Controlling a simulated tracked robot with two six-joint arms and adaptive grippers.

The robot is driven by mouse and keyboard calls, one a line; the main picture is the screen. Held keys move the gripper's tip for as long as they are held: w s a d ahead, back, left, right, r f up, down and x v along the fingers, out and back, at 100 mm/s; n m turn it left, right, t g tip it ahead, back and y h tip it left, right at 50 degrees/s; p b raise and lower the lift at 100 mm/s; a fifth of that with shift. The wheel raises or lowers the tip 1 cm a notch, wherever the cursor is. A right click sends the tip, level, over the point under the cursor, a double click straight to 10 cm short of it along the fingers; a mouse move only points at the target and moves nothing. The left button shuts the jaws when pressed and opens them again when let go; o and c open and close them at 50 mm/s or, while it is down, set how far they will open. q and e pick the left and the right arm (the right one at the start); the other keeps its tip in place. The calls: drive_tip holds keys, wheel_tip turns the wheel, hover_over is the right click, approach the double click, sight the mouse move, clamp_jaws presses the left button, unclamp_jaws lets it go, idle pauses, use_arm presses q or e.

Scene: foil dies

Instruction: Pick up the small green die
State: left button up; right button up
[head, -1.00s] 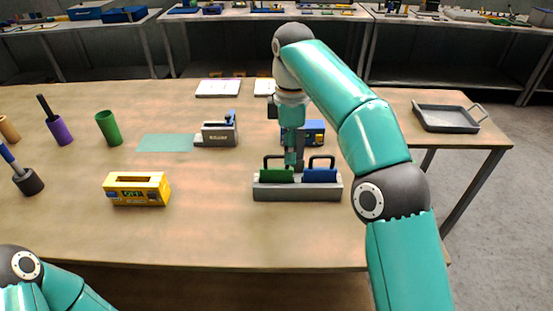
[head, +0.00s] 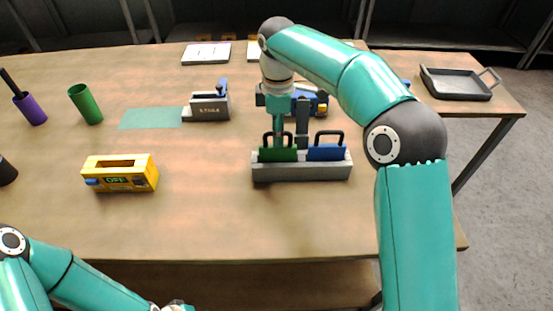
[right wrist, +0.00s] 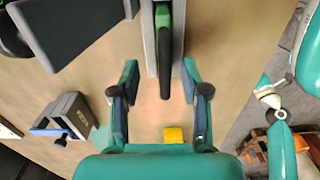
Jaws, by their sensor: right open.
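The small green die (head: 278,155) is a green plate with a black loop handle. It stands upright in the left part of a grey rack (head: 300,173), beside a blue die (head: 327,152) with a similar handle. My right gripper (head: 291,140) is open and empty, close to the green die's handle in the head view. In the right wrist view, the open fingers (right wrist: 158,75) point toward the rack, with the green die's dark handle (right wrist: 165,75) between their tips, apart from both. My left arm shows at the lower left of the head view, but its gripper is not visible.
A yellow device (head: 120,184) stands left of the rack. A grey stamping tool (head: 208,106) is by a teal mat (head: 151,118). A blue device (head: 310,103) is behind the gripper. A grey tray (head: 458,86) lies far right. The table's front is clear.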

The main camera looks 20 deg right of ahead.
sight(278, 151)
drive_tip(key=shift+s+f, duration=0.2)
drive_tip(key=shift+f, duration=3.25)
clamp_jaws()
drive_tip(key=shift+r, duration=0.1)
